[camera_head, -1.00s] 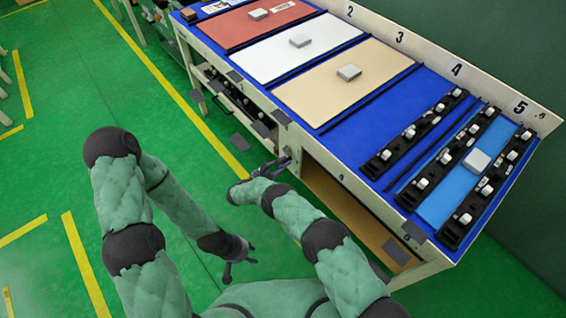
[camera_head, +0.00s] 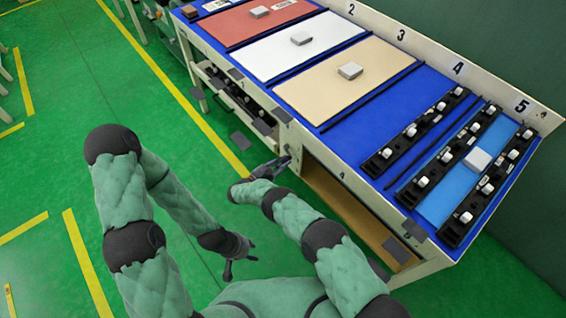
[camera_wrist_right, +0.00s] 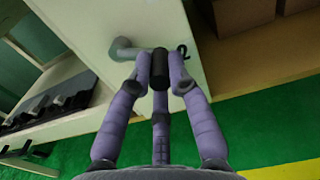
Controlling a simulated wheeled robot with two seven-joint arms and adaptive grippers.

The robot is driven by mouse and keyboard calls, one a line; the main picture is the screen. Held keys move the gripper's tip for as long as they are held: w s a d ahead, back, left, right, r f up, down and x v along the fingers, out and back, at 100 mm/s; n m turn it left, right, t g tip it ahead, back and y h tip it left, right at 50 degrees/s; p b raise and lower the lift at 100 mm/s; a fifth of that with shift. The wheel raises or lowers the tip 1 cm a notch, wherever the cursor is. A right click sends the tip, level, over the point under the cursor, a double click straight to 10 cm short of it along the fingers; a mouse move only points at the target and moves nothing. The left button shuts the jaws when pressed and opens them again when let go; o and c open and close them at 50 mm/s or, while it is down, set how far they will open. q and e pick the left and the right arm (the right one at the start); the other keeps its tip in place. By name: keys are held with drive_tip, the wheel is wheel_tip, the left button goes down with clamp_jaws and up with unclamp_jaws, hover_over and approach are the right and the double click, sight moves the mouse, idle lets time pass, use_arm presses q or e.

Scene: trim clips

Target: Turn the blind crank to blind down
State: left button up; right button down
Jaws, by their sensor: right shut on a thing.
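The blind crank (camera_wrist_right: 125,50) is a grey arm with a black cylindrical handle (camera_wrist_right: 158,72), mounted on the pale end panel of the bench. In the right wrist view the purple fingers of my right gripper (camera_wrist_right: 160,85) close around the black handle from both sides. In the head view my right gripper (camera_head: 275,167) is at the bench's near side, by the crank, which is small and partly hidden there. My left gripper (camera_head: 238,262) hangs low over the green floor, away from the bench; its finger opening is too small to judge. No blind can be made out.
The bench has a blue top (camera_head: 375,125) with red, white and tan mats, small grey blocks and black clip rails (camera_head: 415,135). An open shelf (camera_head: 350,215) lies below, right of the crank.

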drive_tip(key=c, duration=1.2)
unclamp_jaws()
drive_tip(key=shift+a, duration=0.1)
drive_tip(key=shift+o, duration=0.2)
drive_tip(key=v, duration=1.2)
